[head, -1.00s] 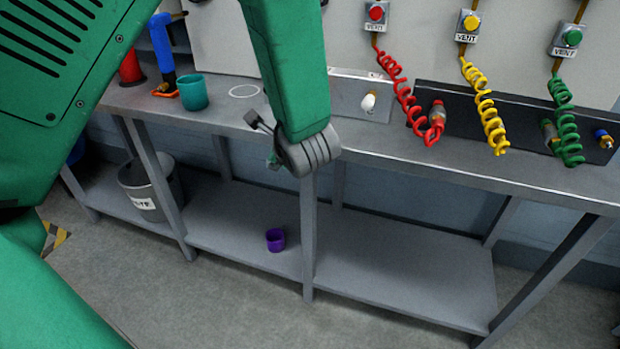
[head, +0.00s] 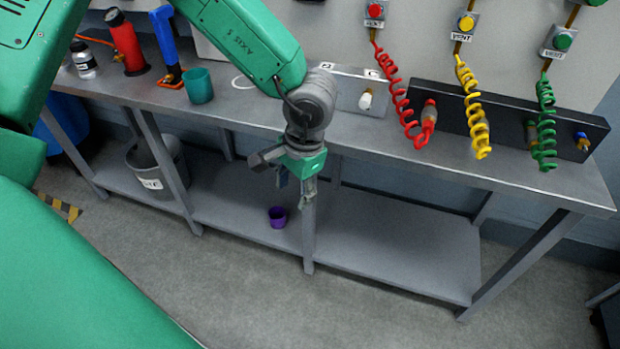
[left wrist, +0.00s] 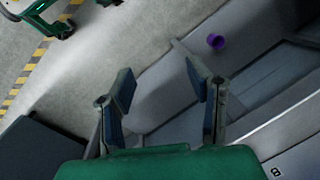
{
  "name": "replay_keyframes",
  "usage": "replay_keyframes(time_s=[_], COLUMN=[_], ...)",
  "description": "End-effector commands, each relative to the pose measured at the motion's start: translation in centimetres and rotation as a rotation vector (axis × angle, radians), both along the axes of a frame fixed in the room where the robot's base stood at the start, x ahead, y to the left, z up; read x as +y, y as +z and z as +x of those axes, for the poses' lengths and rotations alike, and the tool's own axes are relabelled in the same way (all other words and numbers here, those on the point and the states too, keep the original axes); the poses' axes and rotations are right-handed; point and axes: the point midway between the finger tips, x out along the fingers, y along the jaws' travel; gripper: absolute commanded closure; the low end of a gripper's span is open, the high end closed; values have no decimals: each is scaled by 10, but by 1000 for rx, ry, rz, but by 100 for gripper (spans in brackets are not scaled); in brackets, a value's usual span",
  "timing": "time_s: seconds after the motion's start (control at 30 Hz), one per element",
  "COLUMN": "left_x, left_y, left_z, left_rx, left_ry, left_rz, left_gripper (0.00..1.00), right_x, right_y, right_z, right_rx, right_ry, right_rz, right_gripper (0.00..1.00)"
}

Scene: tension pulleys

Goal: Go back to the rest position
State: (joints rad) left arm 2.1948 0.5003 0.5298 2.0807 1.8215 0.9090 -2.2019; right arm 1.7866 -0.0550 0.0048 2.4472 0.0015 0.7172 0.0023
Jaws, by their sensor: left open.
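My left gripper (head: 294,190) hangs from my green and grey arm in front of the workbench's front edge, pointing down. In the left wrist view its two fingers (left wrist: 162,95) are spread apart with nothing between them. The bench (head: 240,108) stands behind it. The purple cup (head: 278,216) sits on the bench's lower shelf, below and slightly left of the gripper, apart from it; it also shows in the left wrist view (left wrist: 215,41). My right gripper is not visible.
On the bench top stand a teal cup (head: 198,86), a blue tool (head: 164,44), a red cylinder (head: 126,42) and a small bottle (head: 84,60). Red (head: 403,105), yellow (head: 472,108) and green (head: 543,125) coiled hoses hang at right. A grey bin (head: 155,165) is on the lower shelf.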

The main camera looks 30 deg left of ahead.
Motion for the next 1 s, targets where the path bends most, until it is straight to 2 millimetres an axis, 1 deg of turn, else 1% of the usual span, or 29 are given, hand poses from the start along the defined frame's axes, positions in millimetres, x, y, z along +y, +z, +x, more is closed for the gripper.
replay_keyframes(time_s=[0.03,0.1,0.3,0.47,0.7,0.77,0.87,0.97,1.0], left_x=[-8,-18,-40,-47,-49,-47,-38,-23,-17], left_y=[9,16,31,37,36,31,12,-21,-34], left_z=[-5,-9,-16,-18,-19,-20,-26,-38,-44], left_rx=[-8,-25,-61,-76,-80,-85,-113,-168,-196], left_ry=[36,92,193,229,238,236,240,237,232], left_rz=[-30,-67,-127,-147,-148,-136,-82,-9,16], left_gripper=[54,54,54,54,54,54,54,54,54], right_x=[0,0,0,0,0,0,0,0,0], right_y=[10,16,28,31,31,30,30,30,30], right_z=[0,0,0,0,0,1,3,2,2], right_rx=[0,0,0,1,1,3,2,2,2], right_ry=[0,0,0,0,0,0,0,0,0], right_rz=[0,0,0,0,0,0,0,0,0], right_gripper=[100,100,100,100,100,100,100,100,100])
